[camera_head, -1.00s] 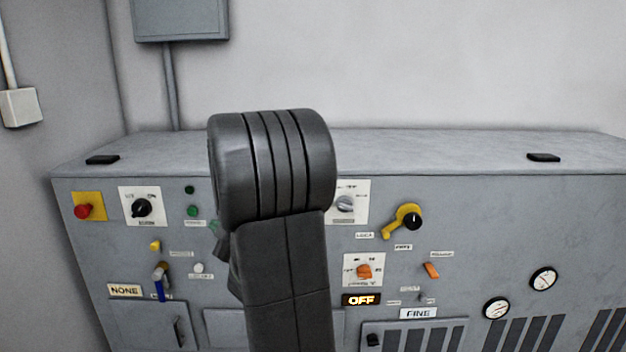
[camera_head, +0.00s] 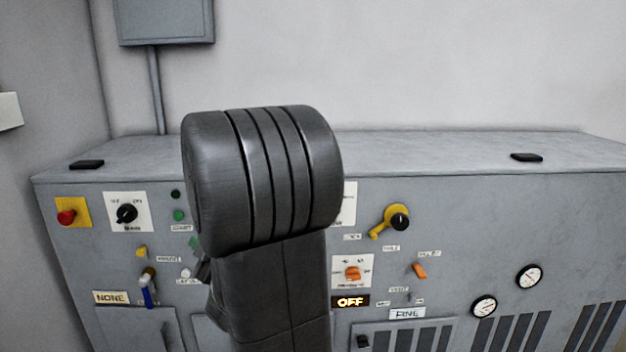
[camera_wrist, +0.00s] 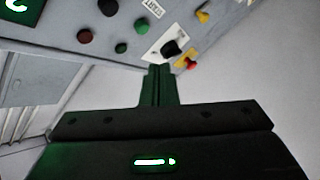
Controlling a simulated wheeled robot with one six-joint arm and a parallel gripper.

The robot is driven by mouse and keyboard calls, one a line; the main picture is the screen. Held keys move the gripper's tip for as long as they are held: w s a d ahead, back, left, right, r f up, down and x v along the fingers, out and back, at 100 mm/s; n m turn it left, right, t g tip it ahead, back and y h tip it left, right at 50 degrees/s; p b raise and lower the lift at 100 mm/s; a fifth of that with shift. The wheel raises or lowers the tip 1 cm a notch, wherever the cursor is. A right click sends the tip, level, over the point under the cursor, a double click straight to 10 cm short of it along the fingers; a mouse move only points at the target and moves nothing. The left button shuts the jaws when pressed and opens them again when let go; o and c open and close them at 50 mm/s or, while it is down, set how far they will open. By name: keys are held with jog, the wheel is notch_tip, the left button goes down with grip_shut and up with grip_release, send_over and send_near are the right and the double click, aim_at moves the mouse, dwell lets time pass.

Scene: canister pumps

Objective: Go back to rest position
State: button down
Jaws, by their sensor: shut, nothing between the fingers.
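My gripper (camera_wrist: 158,72) shows in the wrist view, its fingers shut together with nothing between them. It points toward the grey control panel (camera_wrist: 75,70), which looks tilted there, with the black rotary knob (camera_wrist: 172,48) and red button (camera_wrist: 190,63) just beyond the fingertips. I cannot tell the gap between the fingers and the panel. In the head view my dark arm link stands in front of the grey console (camera_head: 480,230) and hides its middle part.
The console carries a red button (camera_head: 67,217), a yellow-handled rotary switch (camera_head: 392,221), an orange knob (camera_head: 353,273), a lit OFF display (camera_head: 350,301) and gauges (camera_head: 529,277). A grey wall box (camera_head: 166,20) hangs above. The console's top is mostly bare.

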jog(key=w, duration=0.2)
jog(key=w+b, duration=0.1)
jog(key=w, duration=0.2)
jog(key=shift+w+a+f, duration=0.15)
jog(key=shift+w+f, duration=0.05)
jog(key=shift+w, duration=0.15)
